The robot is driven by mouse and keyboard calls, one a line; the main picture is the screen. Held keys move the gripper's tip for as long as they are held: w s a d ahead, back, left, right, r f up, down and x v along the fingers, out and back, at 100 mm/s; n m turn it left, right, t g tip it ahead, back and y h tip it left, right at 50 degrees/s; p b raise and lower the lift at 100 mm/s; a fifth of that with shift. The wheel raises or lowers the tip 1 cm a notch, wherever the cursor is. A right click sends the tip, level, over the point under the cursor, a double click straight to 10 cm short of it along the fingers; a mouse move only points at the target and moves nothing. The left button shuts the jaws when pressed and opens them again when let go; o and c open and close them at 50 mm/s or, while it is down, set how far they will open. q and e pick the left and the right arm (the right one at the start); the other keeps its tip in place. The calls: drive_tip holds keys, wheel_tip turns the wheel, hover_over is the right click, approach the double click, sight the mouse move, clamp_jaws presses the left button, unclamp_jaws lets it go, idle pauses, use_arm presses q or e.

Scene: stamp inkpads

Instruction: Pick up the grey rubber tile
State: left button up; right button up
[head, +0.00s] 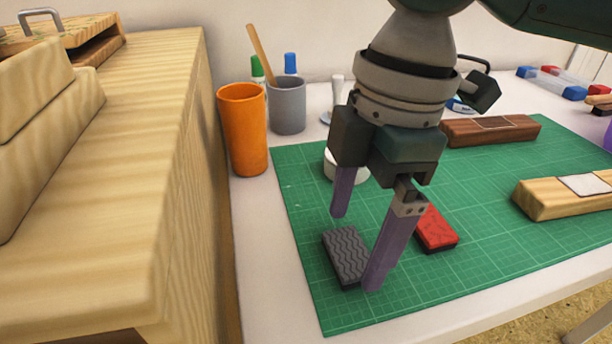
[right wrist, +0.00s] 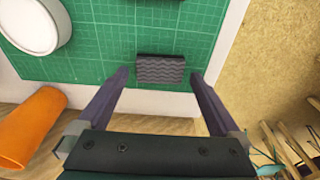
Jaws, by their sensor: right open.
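The grey rubber tile (head: 346,254) lies on the green cutting mat (head: 300,275) near its front left edge. Its top has a wavy ribbed pattern. My right gripper (head: 356,252) is open over the mat, with its two purple fingers on either side of the tile in the head view. In the right wrist view the tile (right wrist: 160,69) sits ahead of and between the open fingertips (right wrist: 160,73), with a gap on both sides. Nothing is in the jaws. The exact height above the mat is hard to tell. My left gripper is not in view.
A red block (head: 436,229) lies right of the tile. A white round item (head: 346,166) is partly hidden behind my gripper. An orange cup (head: 242,130) and grey cup (head: 287,106) stand at the back left. Wooden blocks (head: 490,130) lie on the mat's right side.

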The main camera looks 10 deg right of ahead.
wheel_tip(320, 180, down, 2)
drive_tip(key=shift+a, duration=0.15)
drive_tip(key=shift+r, duration=0.1)
drive_tip(key=c, duration=1.2)
